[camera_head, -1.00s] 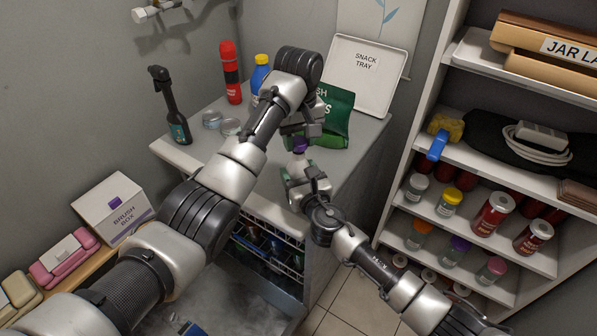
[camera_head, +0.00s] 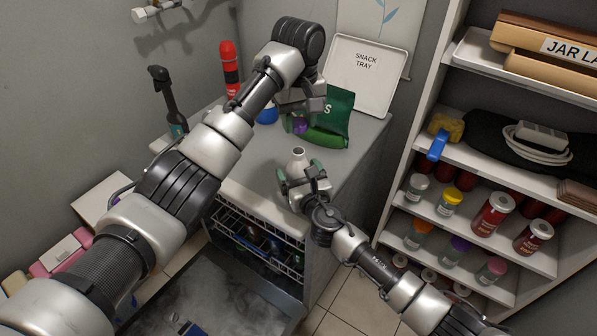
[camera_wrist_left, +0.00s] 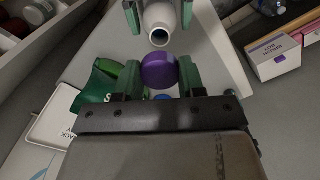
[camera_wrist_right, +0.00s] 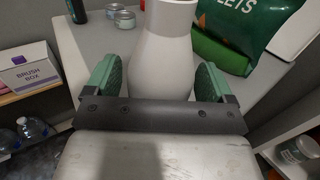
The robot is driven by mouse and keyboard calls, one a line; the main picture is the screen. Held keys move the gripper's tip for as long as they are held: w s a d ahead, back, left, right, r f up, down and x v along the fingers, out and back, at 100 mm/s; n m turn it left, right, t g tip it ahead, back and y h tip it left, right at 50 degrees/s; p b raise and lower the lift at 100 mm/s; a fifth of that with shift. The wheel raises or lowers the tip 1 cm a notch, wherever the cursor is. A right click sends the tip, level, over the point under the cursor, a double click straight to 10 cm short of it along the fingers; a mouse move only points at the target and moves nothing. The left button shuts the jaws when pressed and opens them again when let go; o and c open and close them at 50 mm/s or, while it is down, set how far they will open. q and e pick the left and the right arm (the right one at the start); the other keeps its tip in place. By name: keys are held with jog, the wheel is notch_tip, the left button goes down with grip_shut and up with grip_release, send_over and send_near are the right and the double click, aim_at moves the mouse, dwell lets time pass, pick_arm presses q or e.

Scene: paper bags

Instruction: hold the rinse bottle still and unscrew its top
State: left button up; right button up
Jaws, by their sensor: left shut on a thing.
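The rinse bottle (camera_head: 297,157) is white and stands upright near the counter's front edge with its neck bare. Its dark open mouth shows in the left wrist view (camera_wrist_left: 160,34). My right gripper (camera_head: 297,178) is shut on the bottle's body, with a green-padded finger on each side in the right wrist view (camera_wrist_right: 160,82). The purple top (camera_head: 300,126) is off the bottle, apart from it and above it. My left gripper (camera_wrist_left: 160,80) is shut on the top, one finger on each side. In the head view the left wrist partly hides the top.
A green bag (camera_head: 332,118) and the snack tray (camera_head: 366,75) stand behind the grippers. A loaded shelf (camera_head: 480,185) is at the right. Bare counter (camera_head: 250,165) lies left of the bottle.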

jog(key=shift+o, duration=0.4)
jog(key=v, duration=1.2)
